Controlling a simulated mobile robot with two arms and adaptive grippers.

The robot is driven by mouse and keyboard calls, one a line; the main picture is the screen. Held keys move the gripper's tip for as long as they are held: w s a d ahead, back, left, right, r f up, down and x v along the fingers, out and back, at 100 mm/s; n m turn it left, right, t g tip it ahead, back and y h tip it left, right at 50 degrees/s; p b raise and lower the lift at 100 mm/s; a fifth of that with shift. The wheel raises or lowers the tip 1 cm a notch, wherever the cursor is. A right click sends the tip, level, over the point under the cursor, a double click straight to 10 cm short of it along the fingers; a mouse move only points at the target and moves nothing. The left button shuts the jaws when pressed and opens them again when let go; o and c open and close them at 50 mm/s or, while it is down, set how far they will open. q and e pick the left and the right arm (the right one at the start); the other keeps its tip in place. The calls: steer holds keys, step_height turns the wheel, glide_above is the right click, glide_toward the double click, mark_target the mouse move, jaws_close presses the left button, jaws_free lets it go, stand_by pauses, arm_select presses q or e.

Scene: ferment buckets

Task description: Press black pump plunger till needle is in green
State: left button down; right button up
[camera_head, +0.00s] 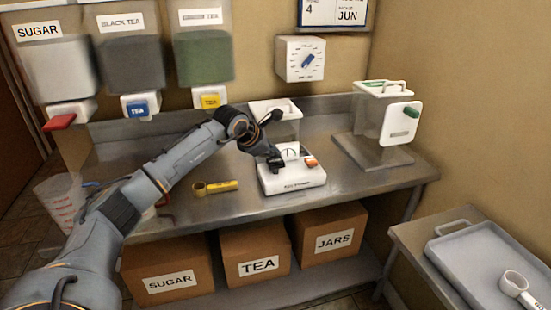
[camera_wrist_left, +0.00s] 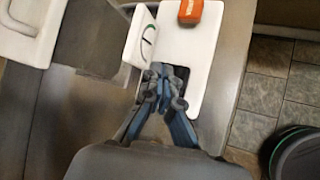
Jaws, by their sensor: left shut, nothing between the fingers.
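The white pump unit (camera_head: 293,181) stands on the steel counter. In the left wrist view the gauge (camera_wrist_left: 147,42) shows a green band at a steep angle; the needle's exact reading cannot be told. My left gripper (camera_head: 274,163) is shut and empty, with its fingertips (camera_wrist_left: 166,76) at the black plunger (camera_wrist_left: 183,73) beside the gauge. The fingers hide part of the plunger, so contact and its depth cannot be told. My right gripper is out of view.
A yellow tool (camera_head: 215,187) lies on the counter (camera_head: 232,206) left of the pump. A clear bucket with a white lid (camera_head: 275,107) stands behind it. A clear dispenser (camera_head: 383,113) stands at right. A grey tray (camera_head: 490,270) lies on a side table.

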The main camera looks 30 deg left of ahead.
mark_target(274, 162)
arm_select(q)
steer(key=shift+r, duration=0.35)
steer(key=shift+r+p, duration=1.7)
steer(key=shift+r, duration=0.75)
stand_by(0.4)
